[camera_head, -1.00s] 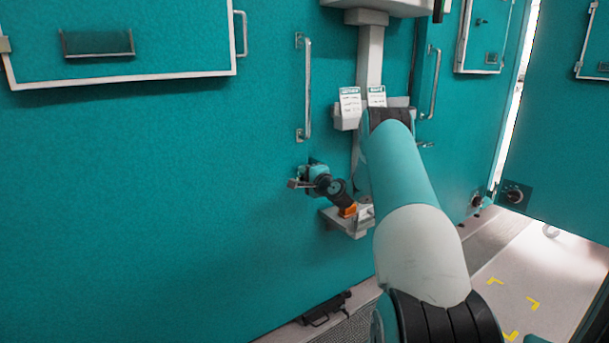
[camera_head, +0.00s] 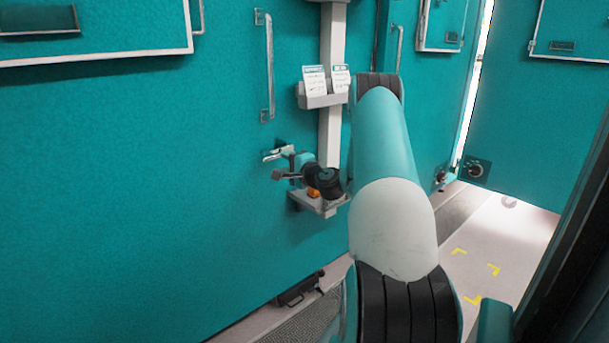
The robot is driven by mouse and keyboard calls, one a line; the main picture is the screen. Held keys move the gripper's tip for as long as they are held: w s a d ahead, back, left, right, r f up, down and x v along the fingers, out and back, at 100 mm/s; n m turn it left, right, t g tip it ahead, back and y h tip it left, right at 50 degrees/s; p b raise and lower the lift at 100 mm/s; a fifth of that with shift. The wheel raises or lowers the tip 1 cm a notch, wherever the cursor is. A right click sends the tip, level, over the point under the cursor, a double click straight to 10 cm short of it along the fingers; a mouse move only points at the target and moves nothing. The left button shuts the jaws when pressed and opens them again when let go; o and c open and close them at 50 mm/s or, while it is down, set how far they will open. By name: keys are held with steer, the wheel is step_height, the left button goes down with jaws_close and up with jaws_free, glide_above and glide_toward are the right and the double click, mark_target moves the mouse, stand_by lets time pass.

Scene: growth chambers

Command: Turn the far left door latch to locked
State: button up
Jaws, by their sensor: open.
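The large teal door (camera_head: 150,190) fills the left of the view, with a vertical pull handle (camera_head: 269,68). A small pale metal latch (camera_head: 274,154) sits below the handle on the teal wall, its lever pointing roughly left. My gripper (camera_head: 277,175) is open, just below and in front of the latch as seen here. I cannot tell whether its fingers touch the lever. My wrist hides the right part of the latch mount.
A small grey shelf (camera_head: 318,205) with an orange item (camera_head: 313,193) is just below my wrist. A card holder (camera_head: 322,101) hangs on the grey post above. A dark object (camera_head: 298,289) lies low by the door. Another teal door (camera_head: 545,120) stands at right.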

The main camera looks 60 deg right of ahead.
steer(key=b+v, duration=0.4)
steer(key=v, duration=0.4)
steer(key=shift+s, duration=0.3)
steer(key=shift+a, duration=0.1)
